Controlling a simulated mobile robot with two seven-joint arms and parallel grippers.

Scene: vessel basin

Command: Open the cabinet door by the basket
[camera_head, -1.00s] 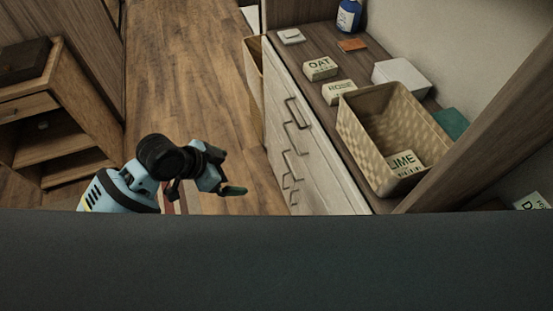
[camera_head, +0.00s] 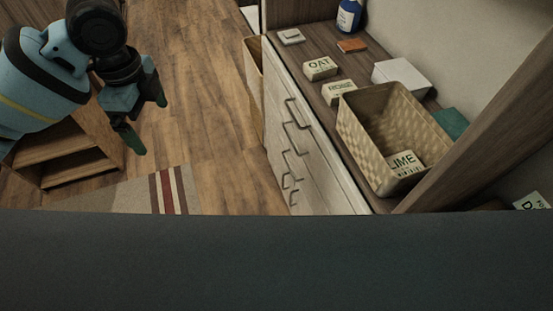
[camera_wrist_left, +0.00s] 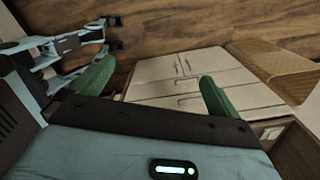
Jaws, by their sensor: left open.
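The pale cabinet front (camera_head: 312,165) below the counter carries several dark handles and looks closed. It also shows in the left wrist view (camera_wrist_left: 150,92), with upright handles side by side and long horizontal ones. A woven basket (camera_head: 372,148) stands on the counter above it, holding a block marked LIME (camera_head: 404,163). My left gripper (camera_head: 147,115) is open and empty, well left of the cabinet in the head view. In the left wrist view its green fingers (camera_wrist_left: 155,88) are spread apart. Pale blue jointed parts at that view's upper left may be my right arm; its jaws are unclear.
A tall tan basket (camera_head: 253,85) stands on the floor by the cabinet's far end. The counter holds blocks marked OAT (camera_head: 320,68) and ROSE (camera_head: 338,92), a white box (camera_head: 402,76) and a blue bottle (camera_head: 348,16). The wooden floor (camera_head: 200,120) between is clear.

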